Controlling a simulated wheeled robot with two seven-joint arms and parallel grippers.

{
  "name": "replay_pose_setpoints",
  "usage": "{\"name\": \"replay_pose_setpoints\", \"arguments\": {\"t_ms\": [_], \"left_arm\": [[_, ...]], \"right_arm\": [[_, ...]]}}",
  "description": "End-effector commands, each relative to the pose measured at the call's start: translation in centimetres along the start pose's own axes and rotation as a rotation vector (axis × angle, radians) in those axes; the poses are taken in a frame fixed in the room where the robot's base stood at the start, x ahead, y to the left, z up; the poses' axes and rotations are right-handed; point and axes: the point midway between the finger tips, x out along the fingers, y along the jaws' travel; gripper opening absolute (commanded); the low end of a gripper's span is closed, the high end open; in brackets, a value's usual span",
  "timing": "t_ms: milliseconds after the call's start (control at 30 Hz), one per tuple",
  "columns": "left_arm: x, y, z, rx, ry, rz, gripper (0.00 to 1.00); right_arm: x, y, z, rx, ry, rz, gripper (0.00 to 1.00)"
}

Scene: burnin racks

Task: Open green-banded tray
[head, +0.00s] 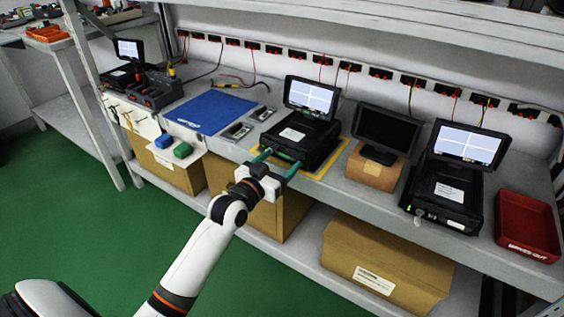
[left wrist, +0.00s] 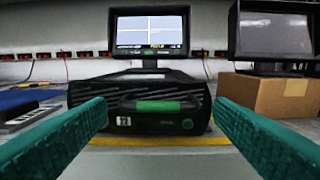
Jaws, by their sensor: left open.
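The green-banded tray is the black unit (head: 300,136) with a screen (head: 312,96) raised at its back. It sits inside a yellow outline on the bench. In the left wrist view its front (left wrist: 152,116) faces me, with a green band on the handle (left wrist: 157,106). My left gripper (head: 276,163) has green fingers and is open just in front of the unit. In the left wrist view the open fingers (left wrist: 160,135) stand either side of the handle, apart from it. The tray looks shut. My right gripper is not in view.
A second black unit (head: 449,190) with a screen and a red bin (head: 527,226) stand at right. A dark monitor (head: 386,130) sits on a cardboard box (head: 373,170). A blue mat (head: 210,111) lies at left. Cardboard boxes (head: 385,265) fill the lower shelf.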

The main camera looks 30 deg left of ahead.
Motion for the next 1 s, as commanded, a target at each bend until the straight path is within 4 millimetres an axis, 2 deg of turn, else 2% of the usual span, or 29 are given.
{"name": "replay_pose_setpoints", "arguments": {"t_ms": [200, 467, 567, 800, 933, 1000], "left_arm": [[1.6, 0.0, 0.0, 0.0, 0.0, 0.0, 0.76], [1.7, 0.0, 0.0, 0.0, 0.0, -0.001, 0.76], [1.7, 0.0, 0.0, 0.0, 0.0, 0.0, 0.63], [1.7, -0.1, 0.0, 0.0, 0.0, -0.001, 0.24], [1.5, -0.1, 0.0, 0.0, 0.001, -0.001, 0.24], [1.3, -0.1, 0.0, 0.0, 0.003, -0.001, 0.24]], "right_arm": [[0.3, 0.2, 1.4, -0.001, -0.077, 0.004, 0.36], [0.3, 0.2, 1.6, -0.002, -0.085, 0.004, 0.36], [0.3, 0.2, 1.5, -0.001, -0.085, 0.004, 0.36], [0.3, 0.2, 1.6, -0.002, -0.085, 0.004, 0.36], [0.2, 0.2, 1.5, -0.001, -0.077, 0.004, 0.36], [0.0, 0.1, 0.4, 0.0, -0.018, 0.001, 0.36]]}}
